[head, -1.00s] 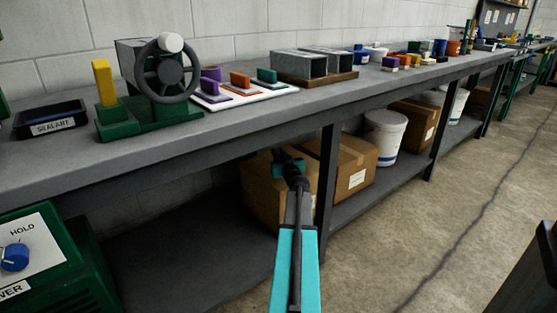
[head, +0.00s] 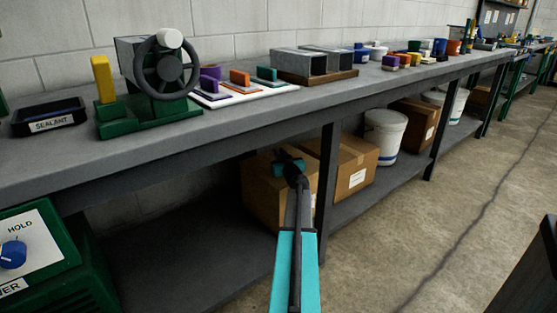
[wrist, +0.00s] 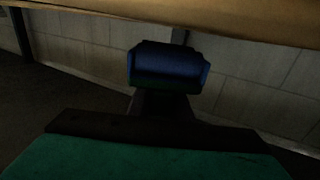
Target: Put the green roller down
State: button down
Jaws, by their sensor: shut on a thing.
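My gripper (head: 290,166) is low in front of the cardboard boxes under the bench, below the level of the bench top. It is shut on a short rounded roller (wrist: 168,65). In the wrist view the roller looks mostly dark blue, with a green lower edge, in dim light. It sits at the end of the dark jaws, clear of any surface that I can see. In the head view the roller cannot be told apart from the teal and black gripper end.
The grey bench (head: 225,128) runs above the gripper. Under it are cardboard boxes (head: 262,200), a white bucket (head: 385,137) and a dark leg (head: 328,195). A sealant tray (head: 48,118), a green stand with a wheel (head: 150,118) and coloured blocks on a white board (head: 235,97) occupy the bench top.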

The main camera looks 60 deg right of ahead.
jog(key=shift+f, duration=0.75)
jog(key=shift+f+b, duration=0.2)
jog(key=shift+b, duration=0.25)
jog(key=c, duration=1.6)
grip_release()
jog(key=shift+r+p, duration=0.3)
jog(key=shift+p, duration=0.2)
jog(key=shift+s+a+f, duration=0.1)
jog(key=shift+s+a, duration=0.2)
jog(key=shift+v, duration=5.6)
jog(key=shift+o, duration=0.4)
jog(key=shift+p, duration=0.3)
